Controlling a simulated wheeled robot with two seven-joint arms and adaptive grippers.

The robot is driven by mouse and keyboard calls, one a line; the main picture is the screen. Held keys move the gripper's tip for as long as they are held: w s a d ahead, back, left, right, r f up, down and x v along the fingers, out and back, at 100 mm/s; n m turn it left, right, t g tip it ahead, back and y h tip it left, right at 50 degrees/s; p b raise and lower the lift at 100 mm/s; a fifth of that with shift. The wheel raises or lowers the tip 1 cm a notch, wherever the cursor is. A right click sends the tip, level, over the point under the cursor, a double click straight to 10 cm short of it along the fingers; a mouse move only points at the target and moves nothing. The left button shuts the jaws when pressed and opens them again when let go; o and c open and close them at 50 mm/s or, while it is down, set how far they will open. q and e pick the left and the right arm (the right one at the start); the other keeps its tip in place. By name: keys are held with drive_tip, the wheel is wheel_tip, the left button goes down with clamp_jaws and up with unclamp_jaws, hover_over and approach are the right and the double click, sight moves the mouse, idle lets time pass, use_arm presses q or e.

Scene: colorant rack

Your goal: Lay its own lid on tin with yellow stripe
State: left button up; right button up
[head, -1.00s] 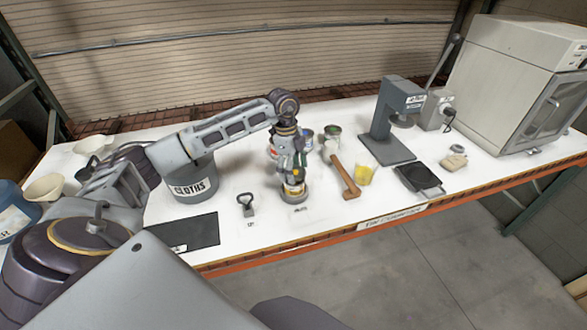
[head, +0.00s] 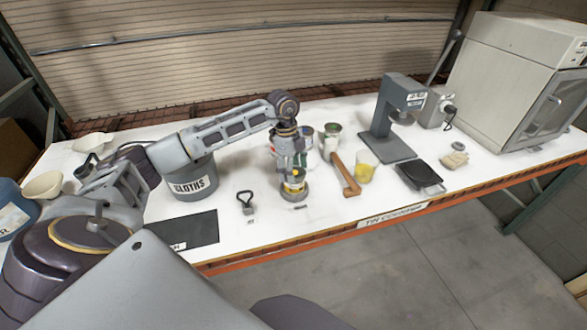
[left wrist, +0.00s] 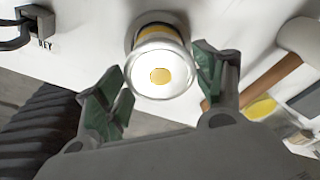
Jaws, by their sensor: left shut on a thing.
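The tin with the yellow stripe (head: 294,190) stands upright near the front edge of the bench, on or in a grey round base. In the left wrist view its yellow band (left wrist: 157,31) shows just behind a round silvery lid (left wrist: 160,88) with a yellow dot. My left gripper (head: 293,175) points down over the tin and is shut on the lid, with one green-padded finger on each side of it in the wrist view (left wrist: 162,82). I cannot tell whether the lid touches the tin's rim. My right gripper is not in view.
Other tins (head: 332,133) stand behind the gripper. A dark mat (head: 195,232) and cloths bucket (head: 195,184) are further left.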

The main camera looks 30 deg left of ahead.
use_arm(q)
drive_tip(key=o, duration=0.8)
drive_tip(key=shift+c, duration=0.2)
wheel_tip(320, 180, up, 12)
drive_tip(key=a, duration=0.2)
drive_tip(key=shift+d+f, duration=0.1)
idle(0.8)
